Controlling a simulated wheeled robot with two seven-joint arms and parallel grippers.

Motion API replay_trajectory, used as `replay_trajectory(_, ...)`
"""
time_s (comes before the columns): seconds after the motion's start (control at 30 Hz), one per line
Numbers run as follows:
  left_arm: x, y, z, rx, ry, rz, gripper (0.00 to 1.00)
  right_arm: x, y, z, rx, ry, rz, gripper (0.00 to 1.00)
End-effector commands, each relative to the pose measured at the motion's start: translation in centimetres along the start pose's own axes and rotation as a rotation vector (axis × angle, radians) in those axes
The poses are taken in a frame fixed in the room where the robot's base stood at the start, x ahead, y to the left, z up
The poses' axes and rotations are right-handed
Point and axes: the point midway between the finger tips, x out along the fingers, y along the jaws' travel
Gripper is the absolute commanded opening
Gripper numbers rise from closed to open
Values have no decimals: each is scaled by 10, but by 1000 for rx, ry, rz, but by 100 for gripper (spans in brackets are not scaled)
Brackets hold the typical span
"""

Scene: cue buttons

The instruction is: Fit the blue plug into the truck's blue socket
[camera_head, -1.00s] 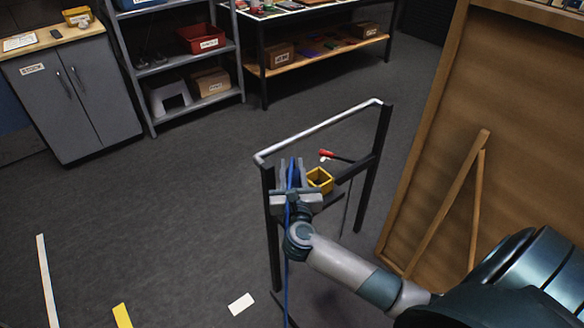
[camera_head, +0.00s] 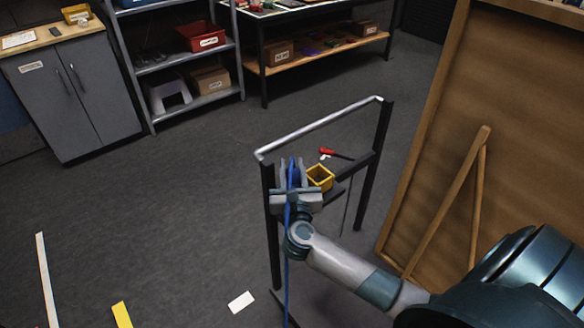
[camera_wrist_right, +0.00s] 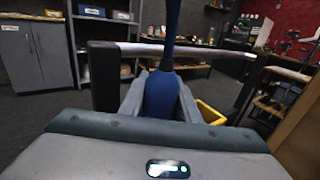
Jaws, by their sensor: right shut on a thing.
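My right gripper (camera_head: 292,172) is shut on the blue plug (camera_head: 294,174), beside the near left post of a dark stand. In the right wrist view the blue plug (camera_wrist_right: 160,96) sits between the two grey fingers (camera_wrist_right: 160,92). Its blue cable rises out of the top of that view, and in the head view the blue cable (camera_head: 287,262) runs down in front of my wrist. No truck and no blue socket can be made out in either view. My left gripper is not in view.
The stand's pale top rail (camera_head: 320,130) crosses behind the gripper. A yellow box (camera_head: 320,178) and a red-ended tool (camera_head: 328,152) sit on its ledge. A large wooden board (camera_head: 470,110) stands at the right. Open floor (camera_head: 180,200) lies to the left.

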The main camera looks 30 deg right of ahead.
Motion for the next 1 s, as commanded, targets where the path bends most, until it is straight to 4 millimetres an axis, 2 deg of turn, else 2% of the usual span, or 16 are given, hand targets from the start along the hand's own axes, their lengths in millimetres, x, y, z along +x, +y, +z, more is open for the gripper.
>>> replay_trajectory(1.0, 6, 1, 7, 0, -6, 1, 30, 0, 0, -12, 1, 0, 0, 0)
